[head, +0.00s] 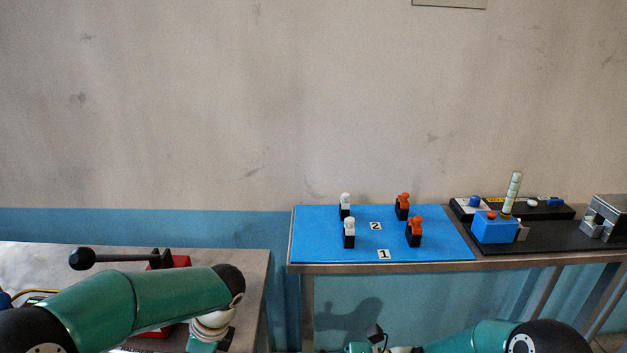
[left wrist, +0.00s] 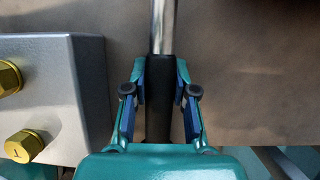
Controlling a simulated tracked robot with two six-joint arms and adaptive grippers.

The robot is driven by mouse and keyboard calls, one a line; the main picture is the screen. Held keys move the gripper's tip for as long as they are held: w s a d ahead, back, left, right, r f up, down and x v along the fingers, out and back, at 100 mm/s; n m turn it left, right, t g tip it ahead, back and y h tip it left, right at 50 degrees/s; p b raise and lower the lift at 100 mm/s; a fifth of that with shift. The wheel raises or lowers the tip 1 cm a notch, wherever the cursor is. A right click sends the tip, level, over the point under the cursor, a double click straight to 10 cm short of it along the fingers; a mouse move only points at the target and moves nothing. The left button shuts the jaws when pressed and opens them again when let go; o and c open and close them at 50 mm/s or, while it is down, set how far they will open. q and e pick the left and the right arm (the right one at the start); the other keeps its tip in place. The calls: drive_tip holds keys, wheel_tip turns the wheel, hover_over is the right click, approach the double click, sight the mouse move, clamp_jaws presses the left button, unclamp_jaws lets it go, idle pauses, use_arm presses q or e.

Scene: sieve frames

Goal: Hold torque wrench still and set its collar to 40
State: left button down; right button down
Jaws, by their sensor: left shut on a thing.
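In the left wrist view my left gripper (left wrist: 160,90) is shut around the black grip (left wrist: 158,116) of a tool that looks like the torque wrench. Its bright metal shaft (left wrist: 162,24) runs up out of the picture. No collar scale or number can be read. In the head view my left arm reaches over the left bench, and its gripper and the wrench are hidden. My right arm lies along the bottom edge, with its end (head: 375,340) only partly showing, too small to tell the jaws.
A grey block (left wrist: 66,75) with brass hex bolts (left wrist: 22,146) stands left of the wrench. A red fixture with a black-knobbed lever (head: 120,257) is on the left bench. A blue mat (head: 315,248) bears several small pieces. A black tray (head: 560,238) holds a blue box (head: 494,230).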

use_arm(q)
drive_tip(key=c, duration=0.8)
unclamp_jaws()
drive_tip(key=shift+c, duration=0.2)
